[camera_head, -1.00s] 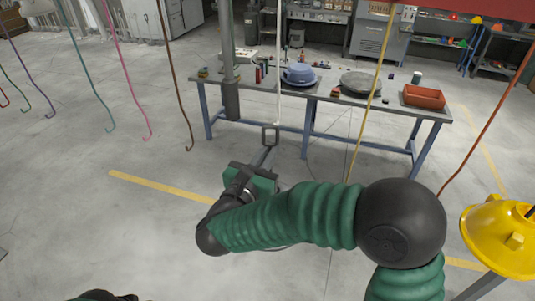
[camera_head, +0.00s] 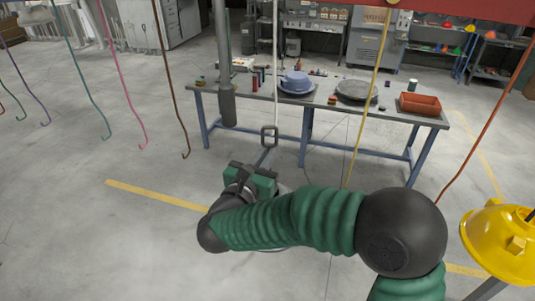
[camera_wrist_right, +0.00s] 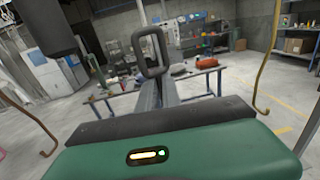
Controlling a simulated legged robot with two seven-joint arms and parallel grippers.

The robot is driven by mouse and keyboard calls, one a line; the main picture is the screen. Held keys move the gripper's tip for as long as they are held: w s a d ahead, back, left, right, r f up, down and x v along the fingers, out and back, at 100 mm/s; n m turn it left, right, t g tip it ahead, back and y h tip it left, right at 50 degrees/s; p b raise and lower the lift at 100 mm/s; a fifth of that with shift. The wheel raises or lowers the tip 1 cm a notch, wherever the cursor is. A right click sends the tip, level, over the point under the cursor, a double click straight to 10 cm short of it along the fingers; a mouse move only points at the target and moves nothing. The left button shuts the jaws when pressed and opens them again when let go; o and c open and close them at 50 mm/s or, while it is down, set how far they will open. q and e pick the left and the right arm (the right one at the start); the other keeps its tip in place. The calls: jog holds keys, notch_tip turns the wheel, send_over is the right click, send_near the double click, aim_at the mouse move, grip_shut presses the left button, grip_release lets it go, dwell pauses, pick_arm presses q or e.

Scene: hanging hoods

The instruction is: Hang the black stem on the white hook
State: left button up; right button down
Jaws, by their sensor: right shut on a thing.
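The black stem (camera_head: 269,136) shows as a dark upright rectangular loop at the tip of my right gripper (camera_head: 263,155). In the right wrist view, the loop (camera_wrist_right: 136,58) stands above the shut grey fingers (camera_wrist_right: 155,95). The white hook (camera_head: 276,70) hangs from above as a thin pale rod and comes down at the loop's right side. Its lower end is hard to make out, and I cannot tell whether it passes through, in front of or behind the loop. My left gripper is not in view.
A thick grey post (camera_head: 228,105) hangs left of the white hook. Coloured hooks hang around, including a brown one (camera_head: 170,80) and a yellow one (camera_head: 369,90). A workbench (camera_head: 325,112) stands behind. A yellow hood (camera_head: 495,240) is at the right edge.

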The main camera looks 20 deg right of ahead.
jog(key=shift+r, duration=0.1)
jog(key=shift+b+x, duration=1.1)
jog(key=shift+x, duration=0.25)
jog(key=shift+w, duration=0.2)
jog(key=shift+f+b, duration=1.35)
jog(key=shift+b, duration=0.85)
